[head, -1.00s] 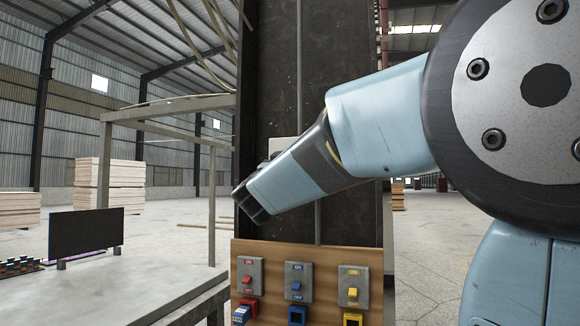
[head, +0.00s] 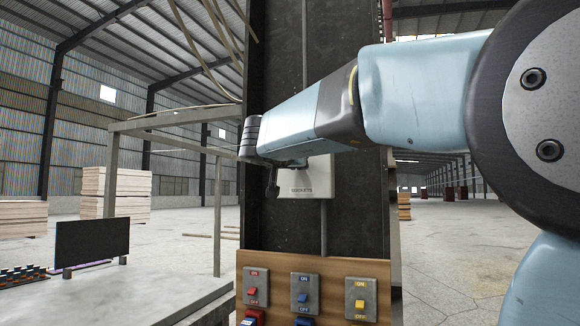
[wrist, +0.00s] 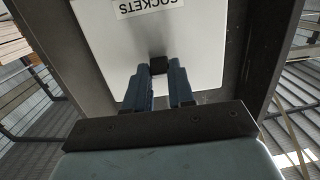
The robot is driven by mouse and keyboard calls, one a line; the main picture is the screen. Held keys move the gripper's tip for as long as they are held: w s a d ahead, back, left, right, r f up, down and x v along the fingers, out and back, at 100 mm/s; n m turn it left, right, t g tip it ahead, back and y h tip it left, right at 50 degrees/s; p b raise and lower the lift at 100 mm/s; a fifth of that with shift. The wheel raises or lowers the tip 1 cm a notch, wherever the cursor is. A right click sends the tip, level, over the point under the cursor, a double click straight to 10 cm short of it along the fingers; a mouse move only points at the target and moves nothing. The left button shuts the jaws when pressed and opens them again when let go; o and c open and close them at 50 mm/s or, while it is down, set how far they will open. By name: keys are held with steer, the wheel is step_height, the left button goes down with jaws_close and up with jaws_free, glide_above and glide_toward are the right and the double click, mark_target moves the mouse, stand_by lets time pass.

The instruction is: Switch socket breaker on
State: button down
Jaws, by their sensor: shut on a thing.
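The light grey breaker box labelled SOCKETS (head: 314,181) is fixed to the dark column, partly hidden behind my arm in the head view. In the wrist view, its pale face (wrist: 207,40) fills the upper middle, with the label upside down at the top. A small dark lever (wrist: 158,65) stands out from that face. My gripper (wrist: 162,72) has its two blue fingers at the lever, shut on it. I cannot tell whether the lever is at on or off.
A wooden board (head: 276,262) below carries a red switch (head: 254,287), a blue switch (head: 304,292) and a yellow switch (head: 360,297). A grey table (head: 150,298) with a metal frame stands at left. A conduit (head: 323,228) runs down the column below the box.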

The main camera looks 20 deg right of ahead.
steer(key=shift+r, duration=0.1)
stand_by(0.4)
steer(key=c, duration=1)
jaws_free()
steer(key=shift+o, duration=0.2)
steer(key=shift+a, duration=0.1)
steer(key=v, duration=1.3)
steer(key=shift+s, duration=0.25)
steer(key=shift+a, duration=0.15)
